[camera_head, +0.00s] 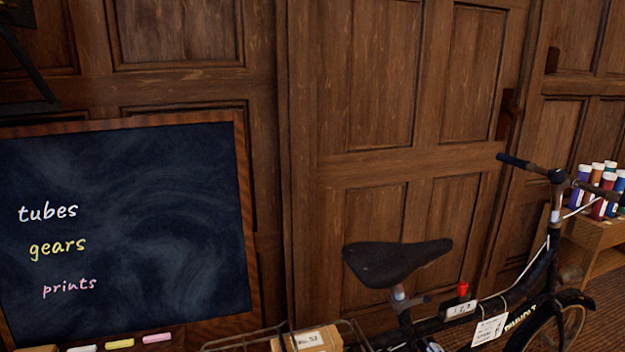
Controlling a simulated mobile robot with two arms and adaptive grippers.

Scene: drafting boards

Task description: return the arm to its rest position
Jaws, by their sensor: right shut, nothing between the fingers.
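Neither of my grippers can be made out in the head view. No part that I can be sure is my arm shows either. A thin dark shape (25,60) slants in at the top left corner, and I cannot tell what it is.
A framed blackboard (150,200) reading "tubes", "gears" and "prints" stands at left, with chalk pieces (120,344) along its bottom. A black bicycle (398,260) stands at right before wood panelling (360,80). Coloured tubes (606,184) stand on a wooden stand (597,232) at the far right.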

